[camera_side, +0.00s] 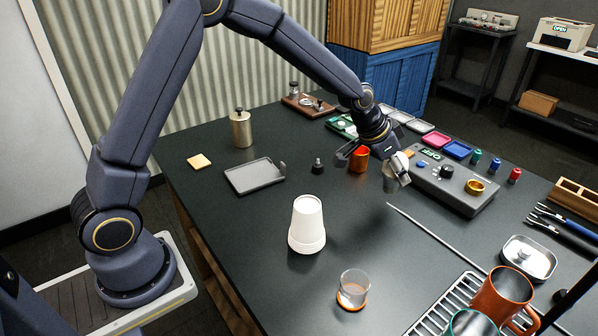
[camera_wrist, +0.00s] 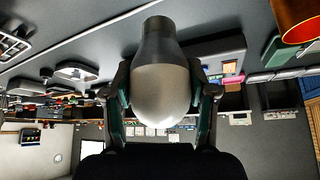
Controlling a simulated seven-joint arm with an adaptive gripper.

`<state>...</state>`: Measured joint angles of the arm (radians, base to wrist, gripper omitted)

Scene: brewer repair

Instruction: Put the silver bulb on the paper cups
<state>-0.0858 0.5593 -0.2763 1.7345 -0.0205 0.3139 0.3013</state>
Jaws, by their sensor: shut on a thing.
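The silver bulb (camera_wrist: 162,90) is between my gripper's (camera_wrist: 162,95) two fingers, which press on its sides in the wrist view. It has a pale rounded end and a darker grey neck. In the side view, my gripper (camera_side: 396,172) holds the bulb (camera_side: 390,182) above the table, near the grey control box; the fingers partly hide it. The paper cups (camera_side: 307,226) are a white, upside-down stack standing upright on the table, to the left of and nearer the camera than my gripper. Their flat top is bare.
A grey control box (camera_side: 447,181) lies to the right. A clear glass (camera_side: 353,288) on an orange coaster stands in front of the paper cups. A thin rod (camera_side: 432,233) lies at right. The table between gripper and cups is clear.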

